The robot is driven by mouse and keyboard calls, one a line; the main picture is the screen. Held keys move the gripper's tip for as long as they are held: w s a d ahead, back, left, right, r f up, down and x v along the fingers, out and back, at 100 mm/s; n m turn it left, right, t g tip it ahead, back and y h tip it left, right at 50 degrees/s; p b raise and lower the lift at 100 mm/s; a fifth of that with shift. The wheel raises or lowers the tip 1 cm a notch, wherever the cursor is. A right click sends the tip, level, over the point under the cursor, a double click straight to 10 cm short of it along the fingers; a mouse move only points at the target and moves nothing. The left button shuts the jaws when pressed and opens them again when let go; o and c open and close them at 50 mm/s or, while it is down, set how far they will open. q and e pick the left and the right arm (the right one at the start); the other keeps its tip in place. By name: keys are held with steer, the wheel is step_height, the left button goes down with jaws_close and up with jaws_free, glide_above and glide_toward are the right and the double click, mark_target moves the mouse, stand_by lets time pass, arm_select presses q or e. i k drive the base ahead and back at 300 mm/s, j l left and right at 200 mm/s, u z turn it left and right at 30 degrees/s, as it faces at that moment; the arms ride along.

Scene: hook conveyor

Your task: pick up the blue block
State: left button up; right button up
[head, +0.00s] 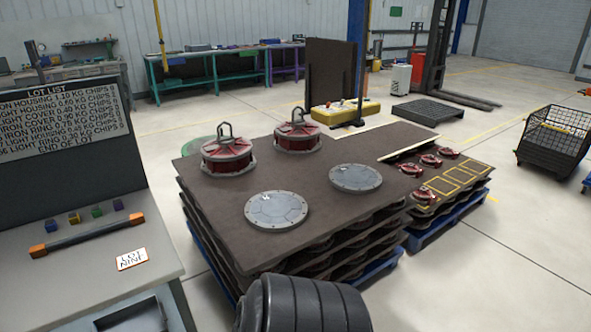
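Several small coloured blocks stand in a row on the grey console at the left of the head view. Nothing touches the blue block. Neither of my grippers is in view. A black ribbed part at the bottom middle seems to be part of my own body.
The console (158,250) also carries a dark bar with orange ends (88,236) and a "LOT NINE" card (131,259). A lot list screen (65,122) rises behind it. Right of it stands a stacked pallet (220,205) with red housings and grey covers. Floor shows between them.

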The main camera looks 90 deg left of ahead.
mark_target(50, 227)
steer(key=l+u, duration=0.1)
steer(key=u, duration=0.4)
steer(key=k+u, duration=0.1)
steer(key=u, duration=0.95)
steer(key=k+u, duration=0.15)
steer(key=u, duration=0.85)
steer(key=k+j+u, duration=0.1)
steer(key=u, duration=0.95)
steer(key=k+j+u, duration=0.1)
steer(key=u, duration=0.4)
steer(key=j, duration=0.1)
